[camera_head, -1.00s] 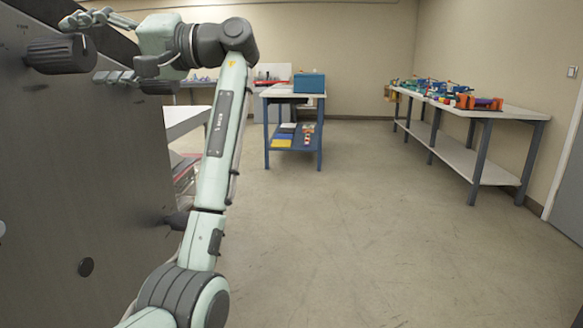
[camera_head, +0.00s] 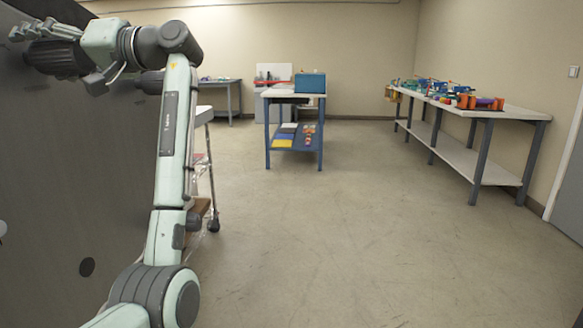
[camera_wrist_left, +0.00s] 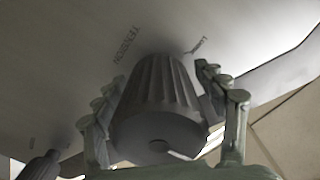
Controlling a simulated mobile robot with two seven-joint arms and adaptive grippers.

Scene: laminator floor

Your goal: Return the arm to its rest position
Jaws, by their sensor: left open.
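My left arm rises from the bottom left of the head view. My left gripper (camera_head: 55,58) is open beside the dark panel (camera_head: 60,190), with its fingers on either side of a dark ribbed knob (camera_head: 58,62). In the left wrist view the knob (camera_wrist_left: 157,110) stands between the two spread fingers, under a "TENSION" label. I cannot tell whether the fingers touch it. My right gripper is not in view.
A second dark knob (camera_wrist_left: 38,166) is at the lower left of the wrist view. A wheeled stand (camera_head: 212,170) is behind my arm. A blue-legged table (camera_head: 267,130) and a long bench (camera_head: 470,165) stand farther off. The middle floor is clear.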

